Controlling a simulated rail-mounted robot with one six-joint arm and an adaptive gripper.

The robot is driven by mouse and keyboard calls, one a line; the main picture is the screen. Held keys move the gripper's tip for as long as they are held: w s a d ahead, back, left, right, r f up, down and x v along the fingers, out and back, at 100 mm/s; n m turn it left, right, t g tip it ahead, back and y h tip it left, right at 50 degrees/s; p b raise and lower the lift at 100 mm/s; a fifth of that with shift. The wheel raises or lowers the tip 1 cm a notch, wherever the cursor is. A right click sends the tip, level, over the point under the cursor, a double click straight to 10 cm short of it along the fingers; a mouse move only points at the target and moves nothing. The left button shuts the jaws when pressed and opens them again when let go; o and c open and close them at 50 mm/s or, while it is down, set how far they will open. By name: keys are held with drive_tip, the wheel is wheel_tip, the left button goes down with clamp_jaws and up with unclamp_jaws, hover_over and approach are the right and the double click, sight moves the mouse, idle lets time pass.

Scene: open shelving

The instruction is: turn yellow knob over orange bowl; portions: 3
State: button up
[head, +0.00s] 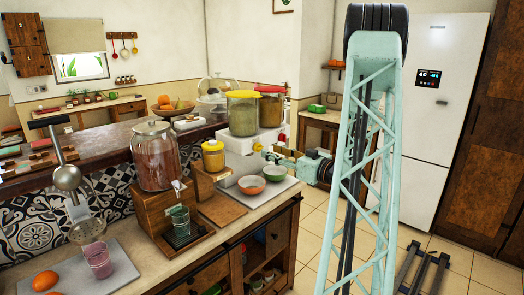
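A white dispenser (239,143) holds two clear canisters, one with a yellow lid (242,94) and one with a red lid (270,88). A small yellow knob (258,147) shows on the dispenser's front. The orange bowl (251,185) stands below the knob on a light tray, and its contents are too small to make out. A green-rimmed bowl (275,173) stands to its right. My gripper (275,157) is just right of the yellow knob, reaching in from the right. It is small and partly dark here, so its fingers and any contact with the knob cannot be made out.
A large jar (156,157) on a wooden stand with a glass below it is left of the bowls. A yellow-lidded jar (213,155) stands between. Open floor (310,235) lies right of the counter.

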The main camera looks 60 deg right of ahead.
sight(262, 148)
drive_tip(key=shift+w+d+b, duration=0.15)
drive_tip(key=shift+w, duration=0.9)
drive_tip(key=shift+w+d+b, duration=0.1)
drive_tip(key=shift+w+d, duration=0.1)
drive_tip(key=shift+w, duration=0.85)
drive_tip(key=shift+w+d+b, duration=0.15)
drive_tip(key=shift+w, duration=0.9)
drive_tip(key=shift+c, duration=0.8)
drive_tip(key=c, duration=0.7)
drive_tip(key=shift+m+p, duration=0.4)
drive_tip(key=shift+p, duration=0.2)
drive_tip(key=m+p, duration=0.3)
drive_tip(key=shift+r, duration=0.15)
drive_tip(key=m+p, duration=0.4)
drive_tip(key=shift+d+m+p, duration=0.1)
drive_tip(key=shift+m+p, duration=0.2)
drive_tip(key=shift+p, duration=0.05)
drive_tip(key=m+p, duration=0.4)
drive_tip(key=shift+m, duration=0.4)
drive_tip(key=shift+d+f+m+p, duration=0.1)
drive_tip(key=shift+f+m+p, duration=0.1)
drive_tip(key=shift+m+p, duration=0.85)
drive_tip(key=shift+f+m+p, duration=0.15)
drive_tip(key=shift+m+p, duration=0.7)
drive_tip(key=shift+m, duration=0.4)
